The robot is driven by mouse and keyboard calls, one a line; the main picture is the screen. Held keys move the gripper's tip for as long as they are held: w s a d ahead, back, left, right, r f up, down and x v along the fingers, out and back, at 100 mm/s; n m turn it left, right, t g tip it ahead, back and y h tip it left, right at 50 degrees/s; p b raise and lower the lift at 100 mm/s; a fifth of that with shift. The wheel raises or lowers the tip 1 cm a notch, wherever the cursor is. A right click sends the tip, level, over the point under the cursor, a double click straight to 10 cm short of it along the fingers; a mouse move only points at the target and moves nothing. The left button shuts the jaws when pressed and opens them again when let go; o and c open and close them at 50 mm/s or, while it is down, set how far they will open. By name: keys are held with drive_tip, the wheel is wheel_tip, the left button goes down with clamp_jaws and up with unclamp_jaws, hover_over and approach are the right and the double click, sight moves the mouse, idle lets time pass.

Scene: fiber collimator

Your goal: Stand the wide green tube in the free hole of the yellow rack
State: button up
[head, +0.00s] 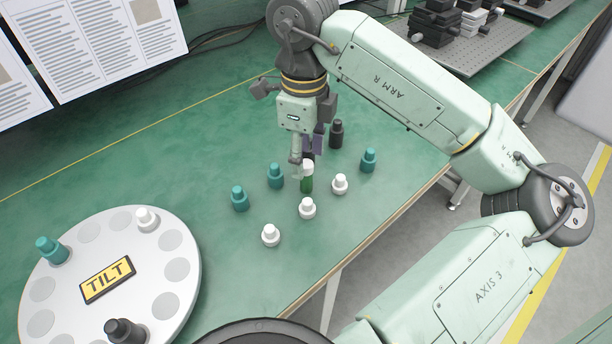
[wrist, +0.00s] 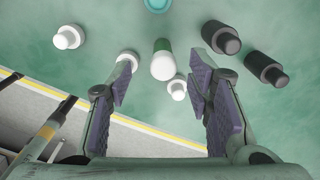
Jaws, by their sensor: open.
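A green tube with a white top (head: 306,182) stands upright on the green bench, just below my gripper (head: 307,155) in the head view. In the wrist view the green tube (wrist: 162,46) shows white end toward the camera, in the gap between the two fingers and beyond their tips. My gripper (wrist: 161,80) is open, with its purple pads apart and nothing held. I cannot tell whether a finger touches the tube. No yellow rack shows in either view.
White pieces (head: 340,184), teal pieces (head: 240,198) and black pieces (head: 336,133) stand close around the tube. A round white plate (head: 188,290) with a yellow TILT label (head: 108,279) holds a few pieces at lower left. The bench edge is to the right.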

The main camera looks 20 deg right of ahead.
sight(306, 163)
drive_tip(key=shift+d+f+p, duration=0.2)
drive_tip(key=shift+f+p, duration=0.15)
drive_tip(key=shift+f, duration=1.55)
drive_tip(key=shift+w, duration=0.1)
drive_tip(key=shift+c, duration=0.5)
clamp_jaws()
